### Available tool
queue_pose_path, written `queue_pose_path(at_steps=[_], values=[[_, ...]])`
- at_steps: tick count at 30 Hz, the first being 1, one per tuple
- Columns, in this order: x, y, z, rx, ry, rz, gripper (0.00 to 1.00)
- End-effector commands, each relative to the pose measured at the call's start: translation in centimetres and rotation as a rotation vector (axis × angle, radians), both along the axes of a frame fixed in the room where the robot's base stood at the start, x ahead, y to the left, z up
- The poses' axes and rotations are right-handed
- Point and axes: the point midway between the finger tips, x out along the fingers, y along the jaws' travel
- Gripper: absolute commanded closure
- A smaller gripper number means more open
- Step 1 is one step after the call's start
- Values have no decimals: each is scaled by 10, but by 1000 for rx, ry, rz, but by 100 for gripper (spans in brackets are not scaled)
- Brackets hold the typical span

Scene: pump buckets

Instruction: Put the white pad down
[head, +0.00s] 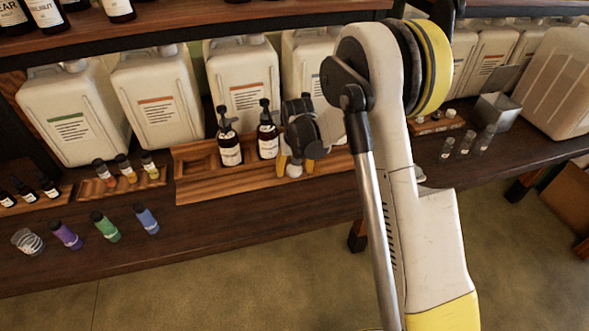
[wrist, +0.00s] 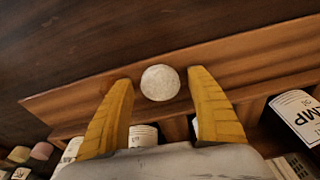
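The white pad (wrist: 160,82) is a small round disc, seen face-on between my fingertips in the wrist view. My gripper (wrist: 161,85) has its two yellow fingers spread, with a narrow gap on each side of the pad, so it is open around it. In the head view my gripper (head: 296,162) points down over the wooden tray (head: 215,187), and the pad (head: 294,171) shows as a pale spot low between the fingers, near the tray's front edge. I cannot tell whether the pad rests on the tray.
Two dark pump bottles (head: 229,140) stand in the tray just left of my gripper. Small coloured bottles (head: 105,227) stand on the counter at front left. Large white canisters (head: 157,100) line the back. The dark counter (head: 260,222) in front of the tray is clear.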

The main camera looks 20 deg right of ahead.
Motion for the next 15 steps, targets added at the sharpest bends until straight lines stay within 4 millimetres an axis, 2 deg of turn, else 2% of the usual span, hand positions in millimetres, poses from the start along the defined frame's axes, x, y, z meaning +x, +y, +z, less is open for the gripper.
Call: queue_pose_path(at_steps=[8, 11, 15], values=[[0, 0, 6, 0, 0, 0, 34], [-1, 0, 20, 0, 0, 0, 34], [-7, 1, 52, 0, 0, 0, 34]])
